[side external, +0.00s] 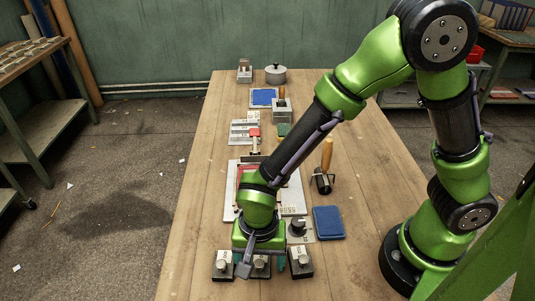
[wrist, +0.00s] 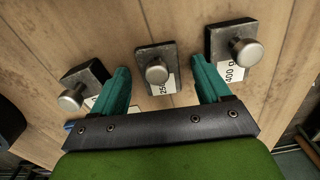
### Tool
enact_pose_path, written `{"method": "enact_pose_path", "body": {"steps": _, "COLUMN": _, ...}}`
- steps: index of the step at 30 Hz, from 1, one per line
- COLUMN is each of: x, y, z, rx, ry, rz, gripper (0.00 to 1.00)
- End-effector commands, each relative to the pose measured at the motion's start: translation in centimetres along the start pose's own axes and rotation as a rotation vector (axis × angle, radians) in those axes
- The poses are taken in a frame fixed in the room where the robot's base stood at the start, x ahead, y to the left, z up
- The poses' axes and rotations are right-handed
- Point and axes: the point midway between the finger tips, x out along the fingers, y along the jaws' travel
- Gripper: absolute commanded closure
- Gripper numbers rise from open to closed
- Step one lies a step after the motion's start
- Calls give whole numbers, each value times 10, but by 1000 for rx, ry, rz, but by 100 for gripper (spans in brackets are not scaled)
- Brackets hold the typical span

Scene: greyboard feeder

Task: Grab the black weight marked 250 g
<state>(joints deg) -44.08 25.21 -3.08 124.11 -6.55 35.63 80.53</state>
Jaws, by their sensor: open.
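My gripper (wrist: 160,65) is open, with one teal finger on each side of this weight. In the side external view my gripper (side external: 259,262) is low over the near end of the table.
A weight marked 400 (wrist: 234,50) stands close to the right finger. Another weight (wrist: 82,88) stands close to the left finger. The table's right side (side external: 365,160) is clear.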

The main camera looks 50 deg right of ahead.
Motion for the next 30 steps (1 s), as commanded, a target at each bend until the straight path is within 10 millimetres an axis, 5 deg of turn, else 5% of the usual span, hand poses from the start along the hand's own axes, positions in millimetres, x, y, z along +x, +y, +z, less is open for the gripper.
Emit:
{"method": "enact_pose_path", "body": {"steps": 2, "x": 0, "y": 0, "z": 0, "rx": 0, "ry": 0, "rz": 0, "gripper": 26}}
{"method": "enact_pose_path", "body": {"steps": 15, "x": -1, "y": 0, "z": 0, "rx": 0, "ry": 0, "rz": 0, "gripper": 93}}
{"method": "enact_pose_path", "body": {"steps": 23, "x": -4, "y": -1, "z": 0, "rx": 0, "ry": 0, "rz": -3, "gripper": 94}}
{"method": "enact_pose_path", "body": {"steps": 30, "x": -43, "y": -2, "z": 0, "rx": -1, "ry": 0, "rz": -9, "gripper": 94}}
